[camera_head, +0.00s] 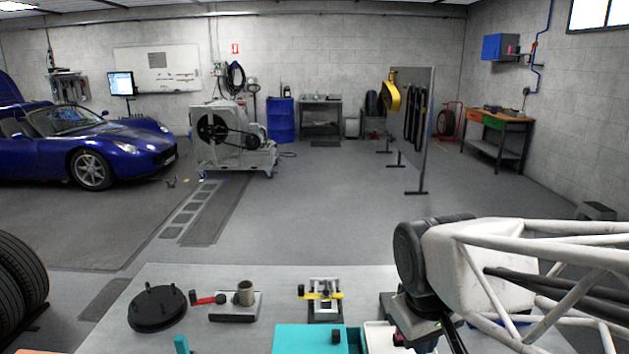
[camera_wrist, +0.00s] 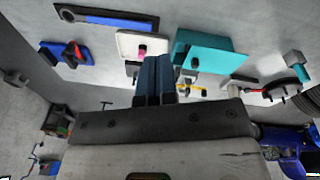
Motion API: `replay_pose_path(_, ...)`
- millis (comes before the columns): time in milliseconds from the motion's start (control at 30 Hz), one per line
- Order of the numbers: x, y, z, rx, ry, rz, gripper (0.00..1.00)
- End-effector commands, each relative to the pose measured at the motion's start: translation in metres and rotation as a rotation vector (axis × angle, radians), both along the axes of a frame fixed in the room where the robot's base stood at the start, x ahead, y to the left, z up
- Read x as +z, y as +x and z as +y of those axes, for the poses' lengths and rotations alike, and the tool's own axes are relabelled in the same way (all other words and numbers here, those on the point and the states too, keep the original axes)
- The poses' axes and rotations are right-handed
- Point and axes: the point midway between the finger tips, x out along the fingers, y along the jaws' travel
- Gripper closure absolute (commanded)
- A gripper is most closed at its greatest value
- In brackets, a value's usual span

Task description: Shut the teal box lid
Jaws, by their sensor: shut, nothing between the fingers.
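The teal box (camera_head: 296,340) is at the bottom edge of the head view, partly cut off. A flat teal surface shows there, with a small dark knob (camera_head: 336,337) near its right side. The box also shows in the wrist view (camera_wrist: 212,46), right of my fingers. I cannot tell clearly how far its lid stands open. My gripper (camera_wrist: 154,60) is shut and empty, its two dark blue fingers side by side. In the wrist view the fingertips lie between the teal box and a white tray (camera_wrist: 128,44). They appear apart from the box.
The white tray holds a pink-tipped item (camera_wrist: 142,49). A blue tray (camera_wrist: 66,53) lies farther left. A black disc (camera_head: 157,308), a grey cup (camera_head: 246,293) and a yellow-barred fixture (camera_head: 324,294) stand on the grey table (camera_head: 215,276). Bare tabletop lies behind them.

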Motion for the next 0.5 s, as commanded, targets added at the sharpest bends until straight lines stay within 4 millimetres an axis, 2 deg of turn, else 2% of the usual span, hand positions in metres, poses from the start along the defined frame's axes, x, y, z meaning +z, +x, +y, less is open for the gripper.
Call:
replay_pose_path(33, 0.0, -0.011, -0.005, -0.054, 0.018, -0.018, 1.0)
replay_pose_path(200, -0.001, -0.038, -0.016, -0.215, 0.074, -0.064, 1.0)
replay_pose_path(333, -0.002, -0.05, -0.02, -0.289, 0.102, -0.087, 1.0)
replay_pose_path(500, -0.003, -0.056, -0.022, -0.325, 0.115, -0.096, 1.0)
